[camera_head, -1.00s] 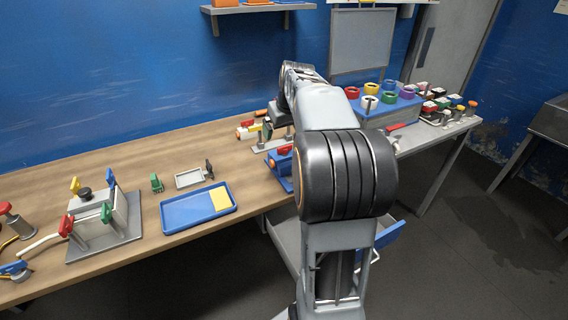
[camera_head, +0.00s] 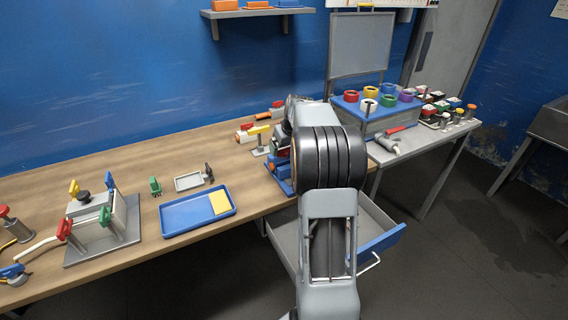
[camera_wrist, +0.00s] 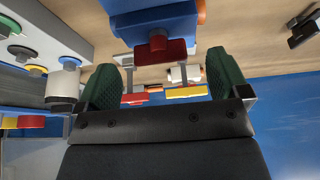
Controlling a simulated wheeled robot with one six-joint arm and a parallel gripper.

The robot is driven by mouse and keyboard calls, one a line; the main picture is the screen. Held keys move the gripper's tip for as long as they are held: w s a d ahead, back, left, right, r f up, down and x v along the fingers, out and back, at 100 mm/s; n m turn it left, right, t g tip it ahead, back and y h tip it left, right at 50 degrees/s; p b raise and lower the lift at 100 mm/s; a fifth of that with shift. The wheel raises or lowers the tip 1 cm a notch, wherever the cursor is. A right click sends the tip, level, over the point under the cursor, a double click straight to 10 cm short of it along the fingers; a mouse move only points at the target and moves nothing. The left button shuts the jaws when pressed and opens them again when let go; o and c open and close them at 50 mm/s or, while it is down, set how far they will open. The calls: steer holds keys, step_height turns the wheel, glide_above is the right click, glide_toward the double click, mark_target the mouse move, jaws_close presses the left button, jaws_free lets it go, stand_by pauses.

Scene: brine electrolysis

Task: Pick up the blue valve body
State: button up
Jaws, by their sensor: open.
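A blue body with an orange end and a dark red handle, which looks like the blue valve body (camera_wrist: 150,18), is at the top of the wrist view. In the head view a blue part (camera_head: 281,181) shows on the workbench just left of my arm, which partly hides it. My gripper (camera_wrist: 163,72) is open, its two green-padded fingers apart. The blue body lies beyond the fingertips, near the middle of the gap in the picture; I see no contact. My gripper is hidden behind my arm in the head view.
A yellow-handled valve (camera_head: 258,135) stands behind on the workbench. A blue tray (camera_head: 172,229) and a grey-based rig (camera_head: 130,222) are to the left. An open drawer (camera_head: 378,238) juts out below on the right. A side table holds several coloured rings and a red-handled valve (camera_head: 392,139).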

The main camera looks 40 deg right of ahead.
mark_target(285, 150)
steer(key=shift+x, duration=1.8)
steer(key=c, duration=1.4)
steer(key=shift+d+r, duration=0.1)
steer(key=shift+r, duration=0.1)
